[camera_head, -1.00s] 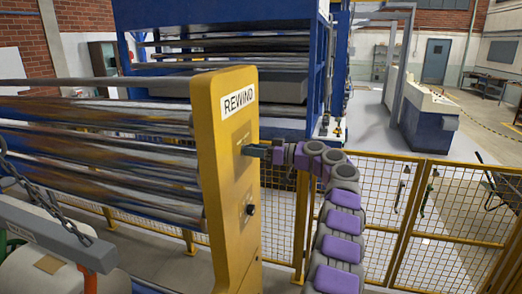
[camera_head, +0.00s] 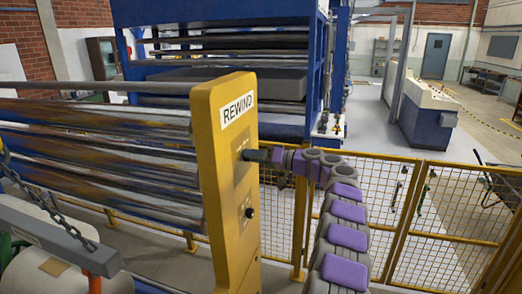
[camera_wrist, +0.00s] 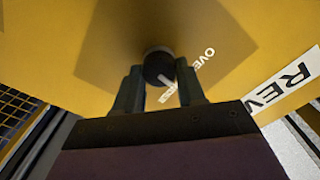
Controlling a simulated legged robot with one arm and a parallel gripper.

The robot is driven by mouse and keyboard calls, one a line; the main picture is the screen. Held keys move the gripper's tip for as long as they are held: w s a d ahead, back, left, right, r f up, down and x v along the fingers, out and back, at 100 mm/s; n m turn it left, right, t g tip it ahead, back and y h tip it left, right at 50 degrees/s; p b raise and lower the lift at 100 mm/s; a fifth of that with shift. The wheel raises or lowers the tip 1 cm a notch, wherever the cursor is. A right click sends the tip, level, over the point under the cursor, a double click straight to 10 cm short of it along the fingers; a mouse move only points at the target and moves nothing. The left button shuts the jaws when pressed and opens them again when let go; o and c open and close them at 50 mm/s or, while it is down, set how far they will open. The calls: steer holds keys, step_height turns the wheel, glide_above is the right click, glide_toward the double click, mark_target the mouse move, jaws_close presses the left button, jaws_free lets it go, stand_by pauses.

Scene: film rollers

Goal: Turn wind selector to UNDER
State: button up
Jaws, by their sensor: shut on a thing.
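The wind selector (camera_wrist: 158,66) is a round black knob with a white pointer on the yellow REWIND post (camera_head: 222,190). In the wrist view its pointer slants down and right in the picture. The word OVER (camera_wrist: 207,58) is printed to the knob's right, its end cut short. Another small white label (camera_wrist: 167,96) lies below the pointer, too small to read and partly hidden. My gripper (camera_wrist: 160,82) is shut on the knob, one finger on each side. In the head view my gripper (camera_head: 257,155) meets the post's face below the REWIND sign (camera_head: 237,110).
A second black knob (camera_head: 249,212) sits lower on the post. Metal rollers (camera_head: 100,150) run left from it. A yellow mesh fence (camera_head: 400,210) stands behind my arm. A chain with a grey bar (camera_head: 50,232) hangs at the lower left.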

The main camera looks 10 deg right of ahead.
steer(key=m+p, duration=0.3)
steer(key=m, duration=0.1)
steer(key=shift+m, duration=0.3)
stand_by(0.3)
steer(key=shift+a, duration=0.1)
steer(key=o, duration=1)
steer(key=shift+s+a+r, duration=0.1)
steer(key=shift+s, duration=0.1)
steer(key=shift+o, duration=0.3)
steer(key=shift+w, duration=0.15)
steer(key=b+v, duration=0.1)
steer(key=v, duration=1.6)
steer(key=shift+d, duration=0.3)
